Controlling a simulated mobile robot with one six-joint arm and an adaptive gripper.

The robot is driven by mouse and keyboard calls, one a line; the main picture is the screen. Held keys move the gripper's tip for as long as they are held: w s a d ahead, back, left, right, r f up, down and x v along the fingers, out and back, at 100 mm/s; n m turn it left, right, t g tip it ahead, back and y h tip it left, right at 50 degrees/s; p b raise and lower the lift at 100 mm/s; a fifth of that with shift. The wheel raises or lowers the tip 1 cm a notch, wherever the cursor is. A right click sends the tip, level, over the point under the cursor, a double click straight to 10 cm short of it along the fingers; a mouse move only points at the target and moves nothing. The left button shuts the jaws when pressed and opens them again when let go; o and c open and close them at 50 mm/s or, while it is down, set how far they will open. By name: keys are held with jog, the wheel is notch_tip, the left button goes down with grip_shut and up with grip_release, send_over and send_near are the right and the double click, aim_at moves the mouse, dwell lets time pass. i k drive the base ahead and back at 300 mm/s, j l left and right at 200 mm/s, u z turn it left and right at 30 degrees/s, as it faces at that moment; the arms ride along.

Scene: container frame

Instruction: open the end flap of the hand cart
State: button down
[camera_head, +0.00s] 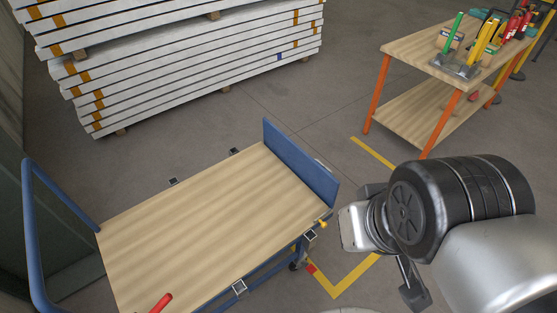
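The hand cart has a wooden deck (205,225) and a blue frame, and stands at the lower left to middle. Its blue end flap (300,163) stands upright along the deck's far right end. A small yellow latch-like part (322,224) sits at the flap's near lower corner. My gripper (412,290) is only partly in view, to the right of the cart and apart from the flap, under my black and silver wrist. Its fingers are mostly hidden by the arm, so their opening does not show.
A blue push handle (38,235) rises at the cart's left end. A red grip-like part (160,303) shows at the near edge. Stacked white panels (190,60) lie behind. A wooden workbench (420,48) with tools stands at back right. Floor between cart and bench is clear.

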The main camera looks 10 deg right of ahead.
aim_at(320, 179)
jog(key=l+u, duration=0.1)
jog(key=u, duration=0.4)
jog(key=i+l+u, duration=0.1)
jog(key=u, duration=0.4)
jog(key=l+u, duration=0.1)
jog(key=u, duration=0.4)
jog(key=l+u, duration=0.15)
jog(key=u, duration=0.3)
jog(key=k+l, duration=0.1)
jog(key=l, duration=0.95)
jog(key=k+l, duration=0.15)
jog(key=l, duration=0.85)
jog(key=k+l+u, duration=0.1)
jog(key=l, duration=0.45)
jog(key=k+l, duration=0.1)
jog(key=l, duration=0.4)
jog(key=k+l, duration=0.1)
jog(key=l, duration=0.4)
jog(key=i+u, duration=0.2)
jog(key=i+l, duration=0.05)
